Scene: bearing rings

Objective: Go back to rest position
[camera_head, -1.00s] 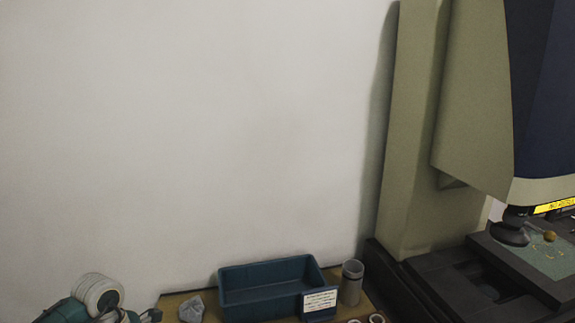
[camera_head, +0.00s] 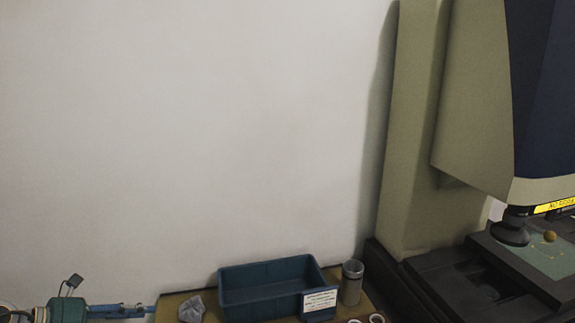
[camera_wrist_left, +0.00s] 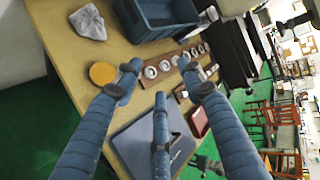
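My left gripper (camera_head: 150,309) comes in low at the left edge of the head view, its blue fingers pointing right towards the wooden table (camera_head: 172,303). In the left wrist view the three blue fingers of my left gripper (camera_wrist_left: 160,85) are spread, with nothing between them. Several bearing rings (camera_wrist_left: 165,66) sit in a row on a brown holder beyond the fingers. Two rings (camera_head: 376,318) show at the bottom edge of the head view.
A blue bin (camera_head: 262,272) with a label, a crumpled grey cloth (camera_head: 192,309) and a grey cylinder (camera_head: 351,282) are on the table. A large machine (camera_head: 425,130) stands at the right. A yellow round thing (camera_wrist_left: 102,73) and a blue-grey flat case (camera_wrist_left: 135,138) lie near my fingers.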

